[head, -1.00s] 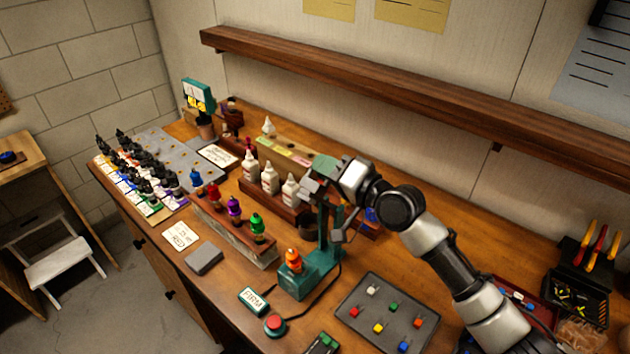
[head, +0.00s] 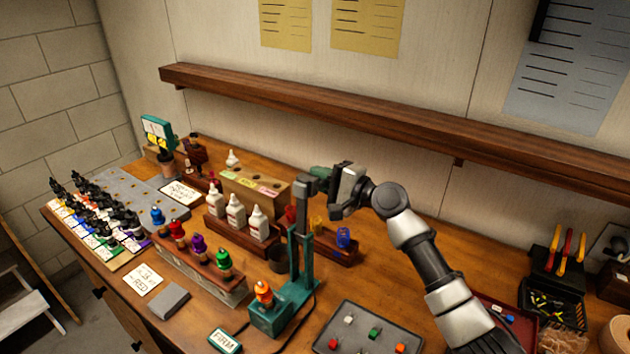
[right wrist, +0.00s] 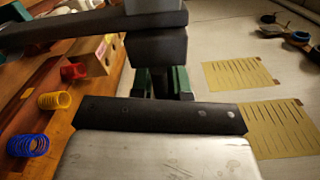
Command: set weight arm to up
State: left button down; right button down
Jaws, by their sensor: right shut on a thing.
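The green press stand (head: 297,292) stands on the bench with an orange-capped bottle (head: 264,293) at its base. A dark grey upright piece (head: 302,218) is on its column. My right gripper (head: 326,193) is at the top of the stand, shut on what looks like the weight arm (head: 308,185). In the right wrist view a dark bar (right wrist: 70,34) crosses the upper left, meeting a dark block (right wrist: 157,50) in front of the green column (right wrist: 142,84). The fingertips' exact hold is hard to see. My left gripper is not in view.
White bottles (head: 236,215) in a rack and a row of coloured-cap bottles (head: 198,245) stand left of the stand. A tray of coloured blocks (head: 352,335) lies in front. A wall shelf (head: 330,115) runs behind and above the arm.

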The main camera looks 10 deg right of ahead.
jog(key=shift+w+d+r+m, duration=0.1)
jog(key=shift+r+m, duration=0.05)
jog(key=shift+m, duration=0.15)
jog(key=shift+d, duration=0.1)
jog(key=c, duration=1.3)
grip_release()
jog(key=shift+w, duration=0.1)
jog(key=shift+o, duration=0.7)
jog(key=shift+f, duration=0.2)
jog(key=b+v, duration=0.3)
jog(key=v, duration=0.7)
jog(key=shift+s+d, duration=0.25)
